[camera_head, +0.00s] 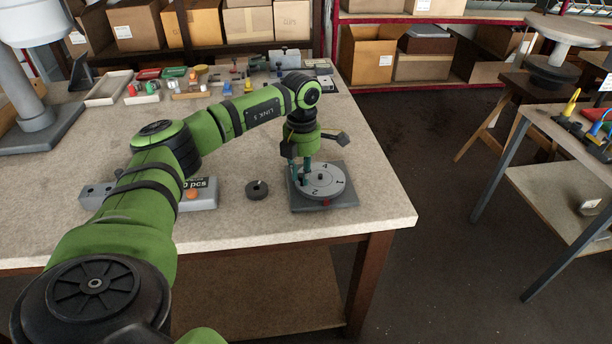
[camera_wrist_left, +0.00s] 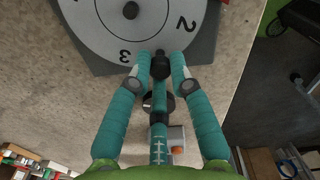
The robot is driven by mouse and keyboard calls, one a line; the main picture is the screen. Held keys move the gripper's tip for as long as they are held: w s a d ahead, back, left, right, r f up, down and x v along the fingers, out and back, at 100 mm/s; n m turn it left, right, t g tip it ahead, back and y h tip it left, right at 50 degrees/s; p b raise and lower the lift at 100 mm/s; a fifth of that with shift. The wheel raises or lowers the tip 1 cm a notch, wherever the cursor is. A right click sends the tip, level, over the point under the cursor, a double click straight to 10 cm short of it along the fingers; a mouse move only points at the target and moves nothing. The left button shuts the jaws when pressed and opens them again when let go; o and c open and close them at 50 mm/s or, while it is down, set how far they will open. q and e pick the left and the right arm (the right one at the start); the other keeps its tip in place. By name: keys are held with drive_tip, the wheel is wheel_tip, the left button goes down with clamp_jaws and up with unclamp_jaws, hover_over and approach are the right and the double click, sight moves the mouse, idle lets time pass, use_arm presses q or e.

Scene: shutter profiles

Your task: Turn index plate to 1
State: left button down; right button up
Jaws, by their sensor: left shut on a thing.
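The index plate (camera_head: 325,184) is a light grey disc on a dark square base (camera_head: 345,203) near the table's front right corner. Digits 4, 1 and 2 show on it in the head view. A red mark (camera_head: 326,203) sits on the front of the base, near the gap between 2 and 1. The plate also fills the top of the wrist view (camera_wrist_left: 100,32), where 2 and 3 show. My left gripper (camera_head: 303,180) is shut on the black knob (camera_wrist_left: 160,67) at the plate's rim, between 3 and 2. My right gripper is out of view.
A grey counter box (camera_head: 205,193) with an orange button stands farther left, partly behind my arm. Trays and small parts crowd the table's back. The table's (camera_head: 378,205) right front corner is clear.

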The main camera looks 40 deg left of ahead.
use_arm(q)
drive_tip(key=m, duration=0.1)
drive_tip(key=w+a+m, duration=0.1)
drive_tip(key=m, duration=0.1)
drive_tip(key=shift+a+m, duration=0.3)
drive_tip(key=m, duration=0.2)
drive_tip(key=shift+w+a+m, duration=0.4)
drive_tip(key=m, duration=0.1)
drive_tip(key=w+m, duration=0.1)
drive_tip(key=m, duration=0.1)
drive_tip(key=shift+w+a+b, duration=0.2)
drive_tip(key=shift+a+b, duration=0.1)
drive_tip(key=shift+a, duration=0.05)
drive_tip(key=shift+w+a+m, duration=0.1)
drive_tip(key=shift+w+m, duration=0.25)
drive_tip(key=shift+m, duration=0.5)
drive_tip(key=shift+w+a+m, duration=0.1)
drive_tip(key=shift+w+m, duration=0.2)
drive_tip(key=shift+m, duration=0.55)
drive_tip(key=shift+r, duration=0.1)
drive_tip(key=c, duration=1.1)
unclamp_jaws()
wheel_tip(320, 180, up, 12)
drive_tip(key=shift+f, duration=0.1)
